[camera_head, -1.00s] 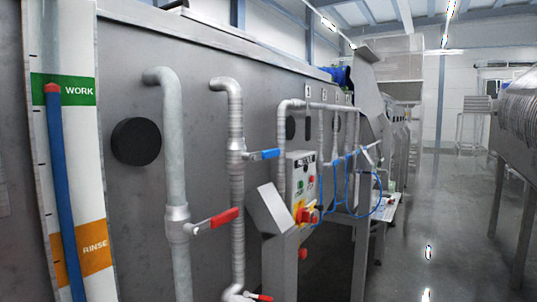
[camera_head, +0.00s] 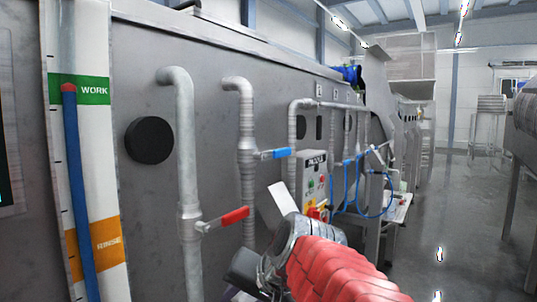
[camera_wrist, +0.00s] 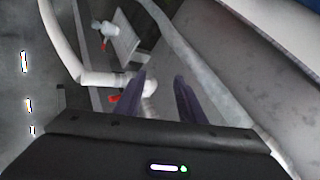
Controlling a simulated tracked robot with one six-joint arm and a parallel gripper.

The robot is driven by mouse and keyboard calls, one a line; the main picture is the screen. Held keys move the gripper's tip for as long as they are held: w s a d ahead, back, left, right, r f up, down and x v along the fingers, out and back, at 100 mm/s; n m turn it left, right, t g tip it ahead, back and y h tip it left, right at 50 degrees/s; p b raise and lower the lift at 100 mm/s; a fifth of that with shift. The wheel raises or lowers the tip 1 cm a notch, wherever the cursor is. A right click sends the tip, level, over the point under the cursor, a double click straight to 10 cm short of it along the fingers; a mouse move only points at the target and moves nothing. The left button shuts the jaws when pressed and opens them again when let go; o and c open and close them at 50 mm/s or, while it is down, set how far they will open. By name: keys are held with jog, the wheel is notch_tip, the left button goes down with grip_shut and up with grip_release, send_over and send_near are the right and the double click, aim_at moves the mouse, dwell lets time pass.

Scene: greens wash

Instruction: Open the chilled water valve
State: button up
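A valve with a blue lever (camera_head: 273,154) sits on a vertical grey pipe in the head view. Its lever points right, crosswise to the pipe. A red-levered valve (camera_head: 226,219) sits lower on the pipe to its left, its lever also crosswise. No label naming the chilled water valve is readable. In the wrist view, my gripper (camera_wrist: 160,76) has its two dark fingers apart with nothing held between them. A pale pipe (camera_wrist: 104,79) and a small red part (camera_wrist: 114,98) show near the left finger. In the head view, my arm hides the lower pipes.
A control box (camera_head: 313,172) with buttons stands right of the pipes, with blue hoses (camera_head: 362,205) beyond it. A round black disc (camera_head: 149,140) is on the steel wall. A level gauge (camera_head: 80,190) stands at left. The floor (camera_head: 455,215) at right is mostly clear.

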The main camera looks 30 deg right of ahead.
jog(key=w+d+r+m+t+h, duration=0.1)
jog(key=w+d+r+m+t, duration=0.15)
jog(key=d+r, duration=0.35)
jog(key=w+d+r+m+t, duration=0.1)
jog(key=w+d+r+m, duration=0.3)
jog(key=d, duration=0.5)
jog(key=s+d+r+m+t, duration=0.1)
jog(key=s+d+r+t, duration=0.1)
jog(key=r, duration=0.6)
jog(key=s+d+r+m+t, duration=0.1)
jog(key=s+d+r+t, duration=0.1)
jog(key=s+r+t, duration=0.2)
notch_tip(320, 180, up, 4)
jog(key=shift+s+d+f+y, duration=0.1)
jog(key=shift+s+d+y, duration=0.1)
jog(key=shift+d+y, duration=0.15)
jog(key=shift+w+m, duration=0.15)
jog(key=shift+m, duration=0.1)
